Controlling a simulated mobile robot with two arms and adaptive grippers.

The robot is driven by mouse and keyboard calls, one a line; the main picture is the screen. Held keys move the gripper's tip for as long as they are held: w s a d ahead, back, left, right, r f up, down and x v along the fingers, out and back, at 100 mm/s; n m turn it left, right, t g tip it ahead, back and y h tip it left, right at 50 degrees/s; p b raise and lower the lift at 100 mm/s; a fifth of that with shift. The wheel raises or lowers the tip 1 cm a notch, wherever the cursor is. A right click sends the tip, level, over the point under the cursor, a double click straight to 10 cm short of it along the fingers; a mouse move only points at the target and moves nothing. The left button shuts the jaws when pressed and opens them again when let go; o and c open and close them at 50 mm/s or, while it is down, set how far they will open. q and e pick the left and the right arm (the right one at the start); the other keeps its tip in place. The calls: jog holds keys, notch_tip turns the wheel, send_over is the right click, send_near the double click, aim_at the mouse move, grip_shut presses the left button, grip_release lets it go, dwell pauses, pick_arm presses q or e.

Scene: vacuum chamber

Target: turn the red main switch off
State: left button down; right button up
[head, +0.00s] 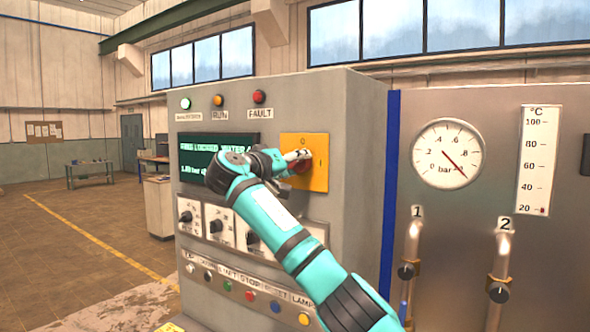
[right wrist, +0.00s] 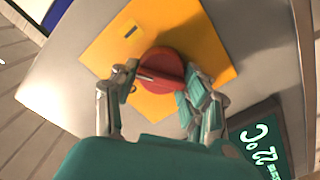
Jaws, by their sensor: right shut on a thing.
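The red main switch (right wrist: 162,68) is a round red knob on a yellow plate (head: 319,172) on the front of the grey control cabinet. In the head view my right gripper (head: 300,158) is at the knob and covers much of it. In the right wrist view the gripper (right wrist: 158,88) has one finger on each side of the knob and is shut on it. The yellow plate (right wrist: 205,40) also shows there, tilted in the picture. My left gripper is not in view.
A green text display (head: 200,160) is left of the plate. Lamps, including a red FAULT lamp (head: 259,97), sit above. Knobs (head: 186,216) and coloured buttons (head: 250,296) are below. A pressure gauge (head: 446,154) and valve pipes (head: 410,250) stand right. Open floor lies left.

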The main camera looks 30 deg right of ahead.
jog(key=n, duration=0.5)
jog(key=shift+a+n, duration=0.1)
jog(key=shift+n, duration=0.2)
jog(key=n, duration=0.5)
jog(key=shift+w, duration=0.1)
jog(key=shift+n, duration=0.4)
jog(key=shift+f, duration=0.1)
jog(key=o, duration=1.2)
jog(key=shift+c, duration=0.2)
jog(key=shift+w, duration=0.1)
